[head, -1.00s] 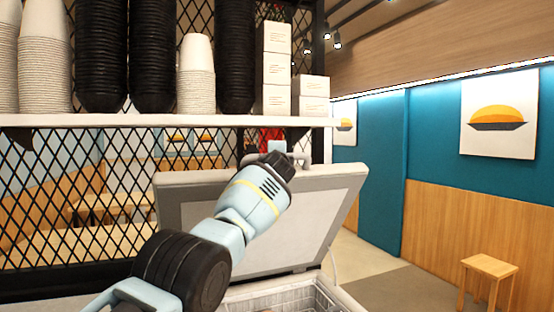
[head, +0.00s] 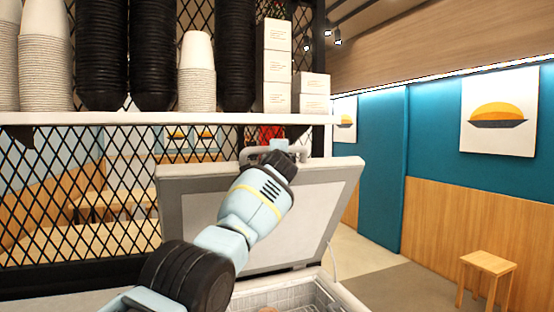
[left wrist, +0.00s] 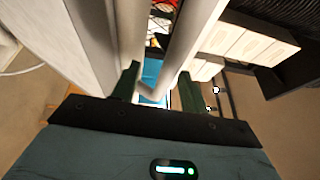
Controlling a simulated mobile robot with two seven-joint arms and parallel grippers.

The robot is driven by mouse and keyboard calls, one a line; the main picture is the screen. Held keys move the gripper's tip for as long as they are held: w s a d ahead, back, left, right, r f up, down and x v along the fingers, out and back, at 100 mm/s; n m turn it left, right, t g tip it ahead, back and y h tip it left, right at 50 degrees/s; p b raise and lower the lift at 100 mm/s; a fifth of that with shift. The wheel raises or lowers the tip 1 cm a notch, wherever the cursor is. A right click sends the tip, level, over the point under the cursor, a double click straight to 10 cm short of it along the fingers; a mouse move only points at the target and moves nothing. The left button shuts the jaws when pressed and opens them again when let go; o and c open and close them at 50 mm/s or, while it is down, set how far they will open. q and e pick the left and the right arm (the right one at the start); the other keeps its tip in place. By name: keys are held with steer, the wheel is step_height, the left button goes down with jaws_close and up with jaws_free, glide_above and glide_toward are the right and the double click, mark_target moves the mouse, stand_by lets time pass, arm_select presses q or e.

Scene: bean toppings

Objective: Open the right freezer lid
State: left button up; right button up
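The right freezer lid (head: 310,222) is a grey panel with a paler inner face. It stands raised and tilted back behind the freezer opening in the head view. Its bar handle (head: 258,154) is at the top edge, partly hidden by my left arm. My left gripper is hidden behind its own wrist in the head view. In the left wrist view my left gripper (left wrist: 158,88) has its fingers apart, with the pale handle (left wrist: 185,50) bars at and between them. I cannot tell firm contact. The freezer (head: 345,298) shows at the bottom. My right gripper is out of view.
A white shelf (head: 90,119) above the lid's left part holds cup stacks (head: 196,75) and white boxes (head: 276,65). A black mesh partition (head: 110,180) stands behind the lid. A wooden stool (head: 488,266) is at the right, with open floor around it.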

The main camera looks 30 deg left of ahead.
arm_select(q)
steer(key=p+v, duration=0.2)
steer(key=v, duration=0.5)
steer(key=shift+s+p, duration=0.2)
steer(key=shift+p, duration=0.15)
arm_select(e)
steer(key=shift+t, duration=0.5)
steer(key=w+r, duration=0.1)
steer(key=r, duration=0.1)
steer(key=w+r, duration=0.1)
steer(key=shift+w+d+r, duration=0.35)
